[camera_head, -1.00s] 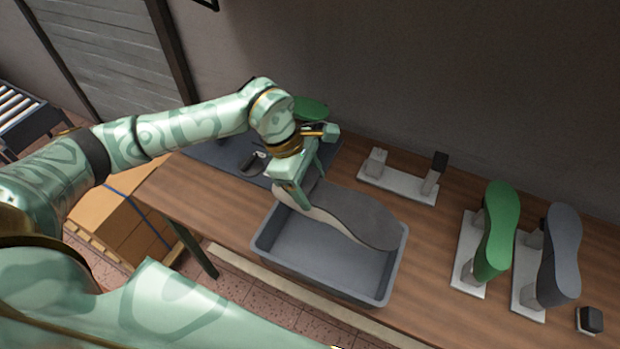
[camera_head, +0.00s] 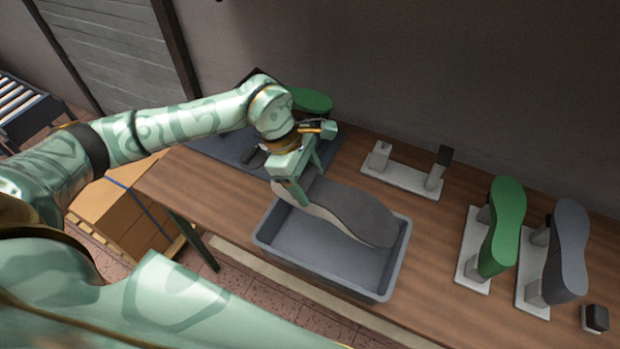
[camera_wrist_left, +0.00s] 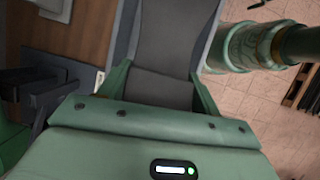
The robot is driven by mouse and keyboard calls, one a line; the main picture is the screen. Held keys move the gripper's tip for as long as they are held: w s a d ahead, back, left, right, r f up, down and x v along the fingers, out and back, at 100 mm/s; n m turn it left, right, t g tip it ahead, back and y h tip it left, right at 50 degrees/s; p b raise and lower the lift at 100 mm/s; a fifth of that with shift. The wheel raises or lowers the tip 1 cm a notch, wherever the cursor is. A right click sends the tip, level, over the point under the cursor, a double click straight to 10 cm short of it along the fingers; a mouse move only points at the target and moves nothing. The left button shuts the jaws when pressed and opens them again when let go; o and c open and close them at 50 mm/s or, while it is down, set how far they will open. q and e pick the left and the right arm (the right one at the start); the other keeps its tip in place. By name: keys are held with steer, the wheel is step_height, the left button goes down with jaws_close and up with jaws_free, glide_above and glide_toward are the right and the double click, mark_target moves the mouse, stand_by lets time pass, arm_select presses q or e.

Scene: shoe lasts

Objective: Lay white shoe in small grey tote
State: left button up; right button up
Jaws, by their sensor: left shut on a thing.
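The white shoe shows its dark grey sole (camera_head: 352,207) facing up, with a thin pale side along its lower edge. My left gripper (camera_head: 305,182) is shut on its left end, one finger on each side. The shoe is over the small grey tote (camera_head: 385,284), along its back part. I cannot tell whether it touches the tote. In the left wrist view the grey sole (camera_wrist_left: 175,40) runs away from between the fingers (camera_wrist_left: 162,88). My right gripper is not in view.
The tote stands on the wooden table (camera_head: 225,200) near its front edge. Behind the gripper is a dark mat (camera_head: 228,148) with a green last (camera_head: 312,100). To the right are an empty stand (camera_head: 402,178), a green last (camera_head: 503,225), a grey last (camera_head: 566,250) and a small dark block (camera_head: 595,318).

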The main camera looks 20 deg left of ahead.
arm_select(q)
steer(key=shift+f, duration=0.1)
step_height(320, 180, down, 7)
steer(key=b, duration=0.5)
steer(key=shift+f, duration=0.15)
stand_by(1.2)
stand_by(0.3)
steer(key=o, duration=1.3)
steer(key=v, duration=1.6)
steer(key=shift+r, duration=0.25)
steer(key=shift+f, duration=0.1)
